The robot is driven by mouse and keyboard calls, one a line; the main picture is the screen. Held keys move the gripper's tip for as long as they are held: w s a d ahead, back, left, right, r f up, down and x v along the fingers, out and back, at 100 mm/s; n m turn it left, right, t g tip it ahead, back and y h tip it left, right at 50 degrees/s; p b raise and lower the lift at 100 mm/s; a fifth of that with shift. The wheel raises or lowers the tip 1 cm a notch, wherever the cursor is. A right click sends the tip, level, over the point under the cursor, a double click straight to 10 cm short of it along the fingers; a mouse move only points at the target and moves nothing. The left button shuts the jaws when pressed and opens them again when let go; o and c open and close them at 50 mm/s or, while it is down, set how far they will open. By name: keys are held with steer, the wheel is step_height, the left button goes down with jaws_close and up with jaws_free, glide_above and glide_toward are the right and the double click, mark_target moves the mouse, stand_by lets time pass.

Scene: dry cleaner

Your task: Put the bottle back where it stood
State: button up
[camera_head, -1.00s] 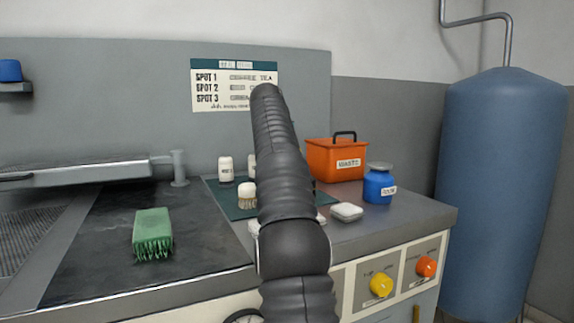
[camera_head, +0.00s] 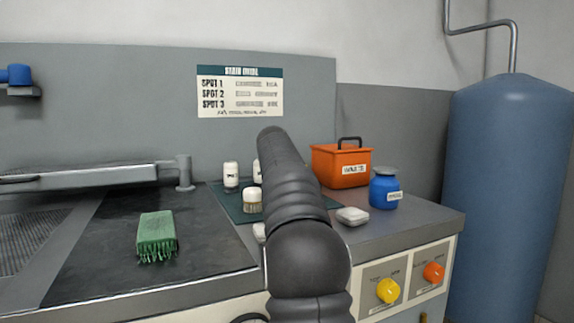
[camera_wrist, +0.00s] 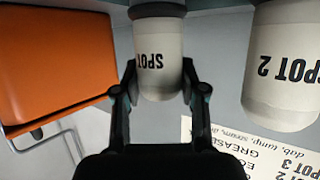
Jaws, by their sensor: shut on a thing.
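My gripper (camera_wrist: 160,88) is shut on a white bottle (camera_wrist: 160,62) marked "SPOT"; its number is not readable. The bottle appears inverted in the wrist view, with its dark end at the top edge. A second white bottle, marked "SPOT 2" (camera_wrist: 280,70), stands to its right there, apart from it. In the head view my arm hides the gripper and the held bottle. White bottles stand on the teal mat (camera_head: 224,196): one at left (camera_head: 231,176) and one partly behind my arm (camera_head: 257,171). Whether the held bottle touches the mat cannot be told.
An orange waste box (camera_head: 340,168) and a blue jar (camera_head: 386,189) stand right of the mat. A green brush (camera_head: 157,235) sits on the dark board. A wall chart (camera_head: 240,91) hangs behind.

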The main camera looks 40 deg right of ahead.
steer(key=shift+f, duration=0.1)
steer(key=o, duration=1.2)
steer(key=shift+s+a+r, duration=0.1)
steer(key=shift+r, duration=0.15)
steer(key=b+v, duration=0.2)
steer(key=v, duration=0.9)
steer(key=shift+s+a+r, duration=0.15)
steer(key=shift+s+a, duration=0.1)
